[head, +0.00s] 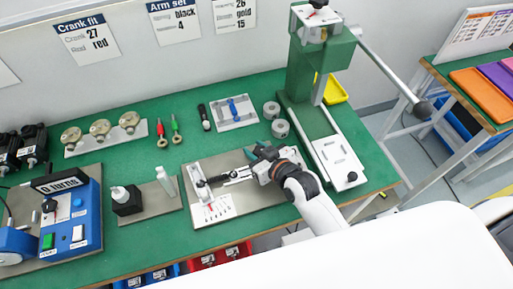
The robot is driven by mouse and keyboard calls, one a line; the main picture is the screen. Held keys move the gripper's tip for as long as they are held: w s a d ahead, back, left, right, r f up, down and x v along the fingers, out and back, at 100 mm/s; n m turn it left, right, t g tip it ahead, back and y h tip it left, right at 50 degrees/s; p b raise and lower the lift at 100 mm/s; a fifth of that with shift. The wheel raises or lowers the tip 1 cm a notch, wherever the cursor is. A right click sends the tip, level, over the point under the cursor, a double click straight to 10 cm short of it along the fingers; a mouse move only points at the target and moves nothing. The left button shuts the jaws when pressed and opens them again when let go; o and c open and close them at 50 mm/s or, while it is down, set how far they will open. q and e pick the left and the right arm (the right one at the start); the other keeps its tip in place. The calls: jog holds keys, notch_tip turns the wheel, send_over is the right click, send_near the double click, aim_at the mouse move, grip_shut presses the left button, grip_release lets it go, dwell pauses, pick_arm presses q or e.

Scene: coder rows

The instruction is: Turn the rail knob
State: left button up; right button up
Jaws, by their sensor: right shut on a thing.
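A small fixture (196,173) with a pale upright rail stands on a grey plate on the green bench. A small dark knob (202,183) sits at the rail, above a white scale card (214,209) with red marks. My right gripper (212,181) reaches in from the right, its thin dark fingers shut on the knob. The fingers partly hide the knob, so its turn angle cannot be read. My left gripper is not in view.
A green press (304,68) with a long lever stands at the back right. A blue box (77,215) marked "0 turns" stands left. Two grey rings (280,128) lie behind my right gripper.

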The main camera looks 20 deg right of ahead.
jog(key=shift+r+n+y, duration=0.1)
jog(key=shift+n+y, duration=0.5)
jog(key=shift+y, duration=0.1)
jog(key=shift+a+n+g+y, duration=0.15)
jog(key=shift+n+g+y, duration=0.45)
jog(key=shift+n+y, duration=0.1)
jog(key=shift+s, duration=0.1)
jog(key=o, duration=0.9)
jog(key=shift+o, duration=0.2)
jog(key=v, duration=1.2)
